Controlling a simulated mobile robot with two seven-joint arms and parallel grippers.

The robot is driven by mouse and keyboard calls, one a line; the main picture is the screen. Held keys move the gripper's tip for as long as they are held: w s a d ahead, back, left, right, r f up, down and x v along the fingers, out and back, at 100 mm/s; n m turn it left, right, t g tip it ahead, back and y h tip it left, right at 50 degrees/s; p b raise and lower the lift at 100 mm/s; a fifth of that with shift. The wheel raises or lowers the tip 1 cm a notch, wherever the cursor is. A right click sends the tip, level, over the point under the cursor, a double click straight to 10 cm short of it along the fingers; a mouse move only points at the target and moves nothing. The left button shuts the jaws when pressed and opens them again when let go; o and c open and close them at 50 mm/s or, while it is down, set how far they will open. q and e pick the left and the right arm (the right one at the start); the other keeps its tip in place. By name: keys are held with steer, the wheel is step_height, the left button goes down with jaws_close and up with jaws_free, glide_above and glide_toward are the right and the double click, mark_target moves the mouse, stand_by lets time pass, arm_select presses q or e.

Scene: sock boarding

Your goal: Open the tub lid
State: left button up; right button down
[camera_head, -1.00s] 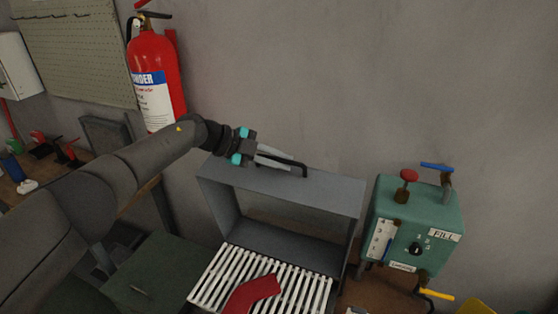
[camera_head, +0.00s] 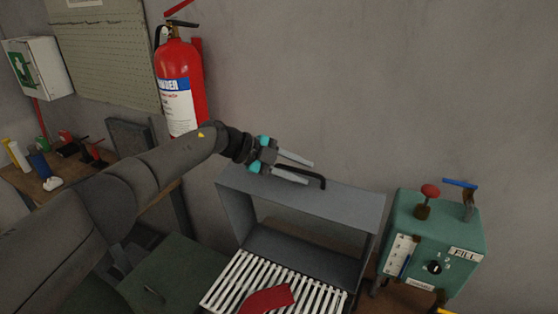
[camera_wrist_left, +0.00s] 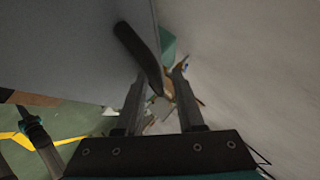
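A grey box-like metal unit has a flat upper panel (camera_head: 345,205) that stands raised at its top, with a black bar handle (camera_head: 318,178) on its upper edge. I cannot tell for sure that this panel is the tub lid. A dark green flat cover (camera_head: 178,277) with a small handle lies at the lower left. My left gripper (camera_head: 308,172) is open at the black handle, its two fingers spread. In the left wrist view the handle (camera_wrist_left: 138,52) reaches down toward the gap between the fingertips (camera_wrist_left: 160,82).
A white slatted rack (camera_head: 322,297) with a red piece (camera_head: 268,299) on it lies in front of the grey unit. A green control box (camera_head: 432,235) with a red knob stands at right. A fire extinguisher (camera_head: 180,85) hangs on the wall behind my left arm.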

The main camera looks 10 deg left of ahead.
arm_select(q)
steer(key=b+v, duration=0.1)
steer(key=v, duration=1.4)
steer(key=shift+a, duration=0.1)
